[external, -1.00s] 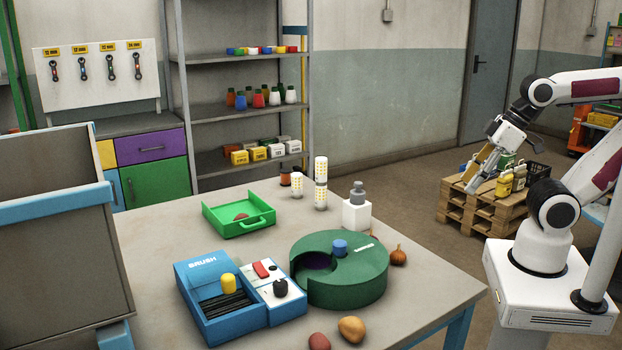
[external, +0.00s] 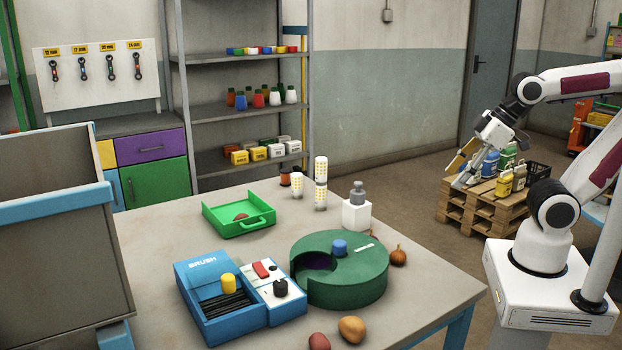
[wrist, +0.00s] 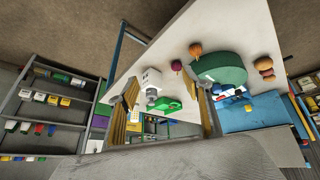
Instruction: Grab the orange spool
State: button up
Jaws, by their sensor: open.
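A similar dark one is partly hidden behind a cylinder. I cannot make out the spool in the wrist view. My gripper (external: 454,176) is open and empty, in the air beyond the table's right side and well away from the spool. Its two fingers also show spread apart in the wrist view (wrist: 165,84).
On the table (external: 160,226) stand a green tray (external: 222,226), a white bottle (external: 357,214), a round green container (external: 350,282) and a blue brush box (external: 215,312). A small pumpkin (external: 398,257) and potato-like things (external: 351,329) lie near the edge.

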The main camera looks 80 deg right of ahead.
jog(key=w+d+n+t+h, duration=0.15)
jog(key=w+d+n, duration=0.35)
jog(key=w, duration=0.6)
jog(key=w+d+n+t, duration=0.2)
jog(key=w+d+n, duration=0.4)
jog(key=w, duration=0.5)
jog(key=w+d+n+t+h, duration=0.15)
jog(key=w+d+n, duration=0.35)
jog(key=w, duration=0.7)
jog(key=w+d+f+n+t, duration=0.3)
jog(key=w+d+f+n, duration=0.4)
jog(key=w+d+n, duration=0.1)
jog(key=n+t, duration=0.3)
jog(key=n, duration=0.4)
send_near(285, 172)
jog(key=shift+s+d+r, duration=0.2)
jog(key=shift+s+d, duration=0.6)
jog(key=shift+s, duration=0.1)
jog(key=shift+d+f+n+t+y, duration=0.1)
jog(key=shift+f+n+t+y, duration=0.2)
jog(key=shift+f+n, duration=0.5)
jog(key=shift+r, duration=0.1)
jog(key=shift+w, duration=0.1)
jog(key=shift+w+d, duration=0.2)
jog(key=shift+w, duration=0.9)
jog(key=shift+w+d, duration=0.2)
jog(key=shift+w, duration=0.85)
jog(key=shift+w+d, duration=0.15)
jog(key=shift+w, duration=0.95)
